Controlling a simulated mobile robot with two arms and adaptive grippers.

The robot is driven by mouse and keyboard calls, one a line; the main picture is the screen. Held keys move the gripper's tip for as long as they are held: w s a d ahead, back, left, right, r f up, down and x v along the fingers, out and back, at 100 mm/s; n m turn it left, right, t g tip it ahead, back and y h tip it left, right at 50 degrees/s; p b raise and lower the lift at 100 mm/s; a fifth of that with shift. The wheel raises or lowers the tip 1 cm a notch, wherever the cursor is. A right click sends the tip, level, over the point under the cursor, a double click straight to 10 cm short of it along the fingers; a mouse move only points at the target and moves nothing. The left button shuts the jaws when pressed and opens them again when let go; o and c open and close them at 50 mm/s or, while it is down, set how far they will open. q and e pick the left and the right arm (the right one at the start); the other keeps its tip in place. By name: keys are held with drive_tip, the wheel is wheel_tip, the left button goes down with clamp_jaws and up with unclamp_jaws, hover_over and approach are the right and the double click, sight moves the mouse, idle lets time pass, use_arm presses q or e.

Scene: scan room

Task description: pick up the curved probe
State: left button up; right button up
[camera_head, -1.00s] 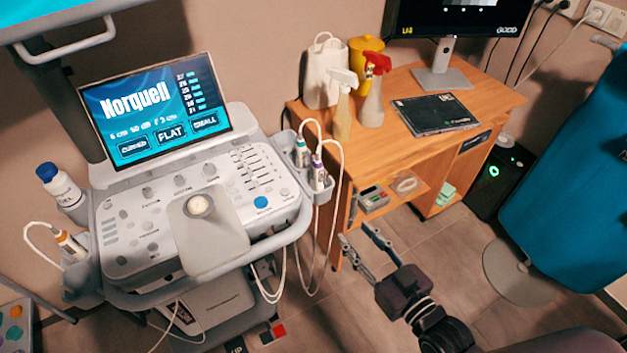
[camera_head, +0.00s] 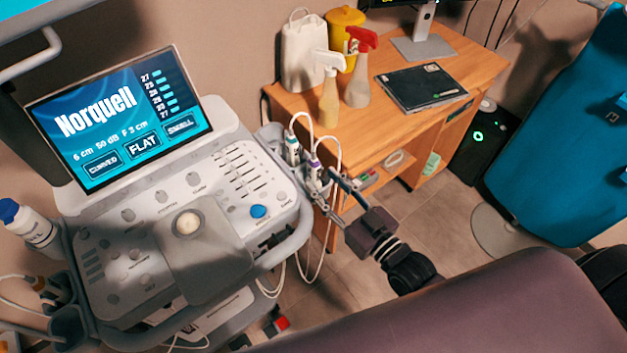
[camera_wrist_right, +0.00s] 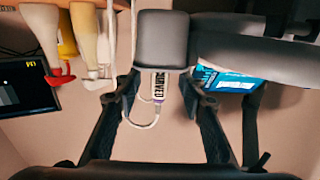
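The curved probe (camera_head: 314,173), white with a purple band, stands upright in the holder on the right side of the ultrasound console. In the right wrist view the probe (camera_wrist_right: 158,88) shows its "CURVED" label between my fingers. My right gripper (camera_head: 326,193) is open at the probe, and its fingers (camera_wrist_right: 162,100) lie on either side of it; I cannot tell whether they touch. The probe's lower part is hidden by the grey holder (camera_wrist_right: 162,40). My left gripper is not in view.
A green-banded probe (camera_head: 292,148) stands close beside the curved one. White cables (camera_head: 340,150) loop around the holder. The console (camera_head: 195,235) is on the left. The wooden desk (camera_head: 400,128) behind carries spray bottles (camera_head: 356,90).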

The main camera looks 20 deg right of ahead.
sight(318, 177)
drive_tip(key=x, duration=0.4)
drive_tip(key=shift+w+a, duration=0.1)
drive_tip(key=shift+w, duration=0.15)
clamp_jaws()
